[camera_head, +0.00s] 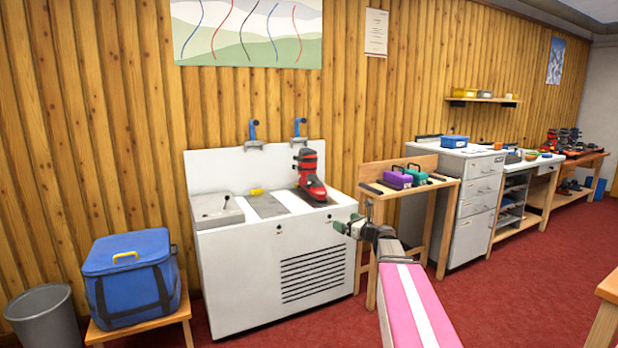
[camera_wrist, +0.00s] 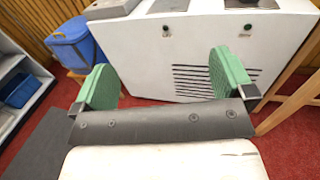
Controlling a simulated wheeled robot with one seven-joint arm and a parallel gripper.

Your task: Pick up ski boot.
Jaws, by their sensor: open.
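A red and black ski boot (camera_head: 310,178) stands upright on the right part of the top of a white bench unit (camera_head: 230,262). Its toe points to the front right. My gripper (camera_head: 350,228) is in front of the unit's right side, lower than the boot and apart from it. In the wrist view my gripper (camera_wrist: 160,85) shows two green finger pads spread wide with nothing between them. The front of the white unit (camera_wrist: 150,48) lies beyond them. The boot cannot be made out in the wrist view.
A grey box (camera_head: 217,212) and a small yellow item (camera_head: 257,191) share the unit's top. A wooden table (camera_head: 432,188) with purple and teal cases stands to the right. A blue bag (camera_head: 130,280) sits on a low stool at left. Red carpet is open in front.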

